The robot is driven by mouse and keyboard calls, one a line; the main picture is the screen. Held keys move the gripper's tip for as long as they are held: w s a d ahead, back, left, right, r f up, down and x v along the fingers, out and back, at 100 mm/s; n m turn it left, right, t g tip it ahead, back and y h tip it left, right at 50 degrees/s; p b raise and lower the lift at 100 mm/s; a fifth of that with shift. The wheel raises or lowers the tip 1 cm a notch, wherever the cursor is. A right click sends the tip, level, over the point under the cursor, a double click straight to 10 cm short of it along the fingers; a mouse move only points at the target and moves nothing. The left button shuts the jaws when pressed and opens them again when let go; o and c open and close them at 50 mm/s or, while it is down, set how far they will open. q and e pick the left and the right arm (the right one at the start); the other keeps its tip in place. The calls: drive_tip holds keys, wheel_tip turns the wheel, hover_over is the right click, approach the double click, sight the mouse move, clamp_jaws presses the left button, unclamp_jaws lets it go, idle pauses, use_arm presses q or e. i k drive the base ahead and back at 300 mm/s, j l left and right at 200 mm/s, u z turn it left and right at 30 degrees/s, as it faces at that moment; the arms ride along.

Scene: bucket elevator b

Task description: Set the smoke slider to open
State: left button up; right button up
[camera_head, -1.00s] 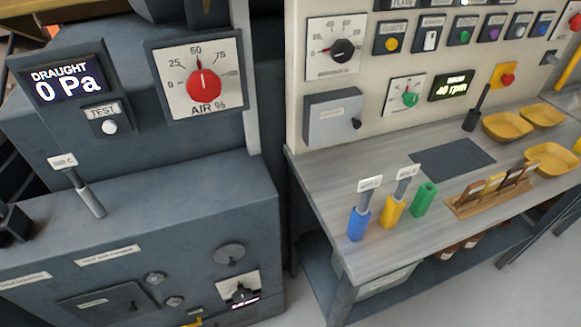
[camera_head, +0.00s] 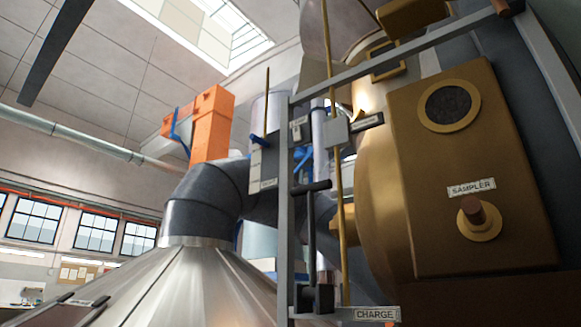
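I cannot make out any part labelled smoke slider. A small grey block (camera_head: 336,132) sits on the rod, beside a small dark plate (camera_head: 367,122) whose lettering is too small to read. Another small label (camera_head: 268,184) is also unreadable. A plate marked CHARGE (camera_head: 375,314) is at the foot of the frame. Neither of my grippers is in view.
A large brass panel (camera_head: 470,150) at the right has a round dark window and a SAMPLER knob (camera_head: 476,213). A steel cone (camera_head: 180,285) stands lower left, under a dark duct (camera_head: 200,200). An orange unit (camera_head: 210,122) stands behind. Windows line the far left wall.

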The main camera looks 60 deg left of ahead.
sight(264, 143)
drive_tip(key=l+u, duration=0.1)
drive_tip(key=u, duration=0.35)
drive_tip(key=l+u, duration=0.1)
drive_tip(key=u, duration=0.3)
drive_tip(key=l+u, duration=0.1)
drive_tip(key=u, duration=0.75)
drive_tip(key=l+u, duration=0.15)
drive_tip(key=u, duration=0.3)
drive_tip(key=k, duration=0.05)
